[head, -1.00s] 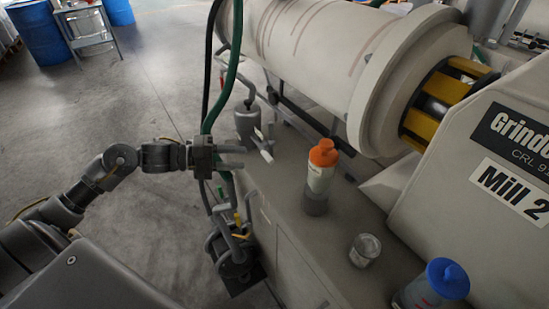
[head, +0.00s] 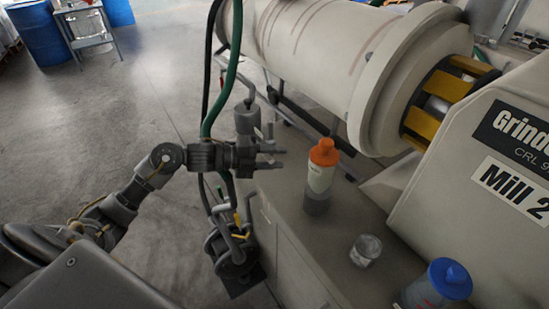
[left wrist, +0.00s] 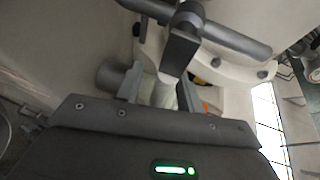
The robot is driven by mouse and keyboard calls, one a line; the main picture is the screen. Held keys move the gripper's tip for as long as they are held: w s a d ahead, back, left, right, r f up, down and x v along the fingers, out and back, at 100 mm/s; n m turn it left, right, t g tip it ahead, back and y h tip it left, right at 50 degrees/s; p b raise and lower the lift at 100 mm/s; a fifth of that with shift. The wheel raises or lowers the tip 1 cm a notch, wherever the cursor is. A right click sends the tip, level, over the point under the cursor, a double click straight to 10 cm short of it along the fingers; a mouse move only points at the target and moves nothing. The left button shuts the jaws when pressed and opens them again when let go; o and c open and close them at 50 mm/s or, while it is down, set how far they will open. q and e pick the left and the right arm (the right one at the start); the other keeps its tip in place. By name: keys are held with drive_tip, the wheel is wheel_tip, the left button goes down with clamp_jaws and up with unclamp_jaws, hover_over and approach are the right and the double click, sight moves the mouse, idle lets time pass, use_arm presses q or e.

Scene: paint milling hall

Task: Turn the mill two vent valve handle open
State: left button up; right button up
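A dark grey lever, which looks like the vent valve handle (left wrist: 180,48), shows in the left wrist view in front of a grey bar or pipe (left wrist: 232,38). Its lower end lies over the gap between my fingers. I cannot tell whether they touch it. In the head view, my left gripper (head: 270,159) is beside the small grey pot fitting (head: 246,118) at the mill's near side. Its fingers point right and are apart with a gap between them. The gripper hides part of the fitting. The Mill 2 sign (head: 510,186) is on the housing at right. My right gripper is out of view.
An orange-capped bottle (head: 320,178), a clear glass (head: 365,250) and a blue-lidded container (head: 440,285) stand on the bench top (head: 290,215). Green and black hoses (head: 229,80) hang behind my left wrist. A pump-like unit (head: 233,255) sits below.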

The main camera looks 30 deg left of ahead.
use_arm(q)
clamp_jaws()
idle(0.3)
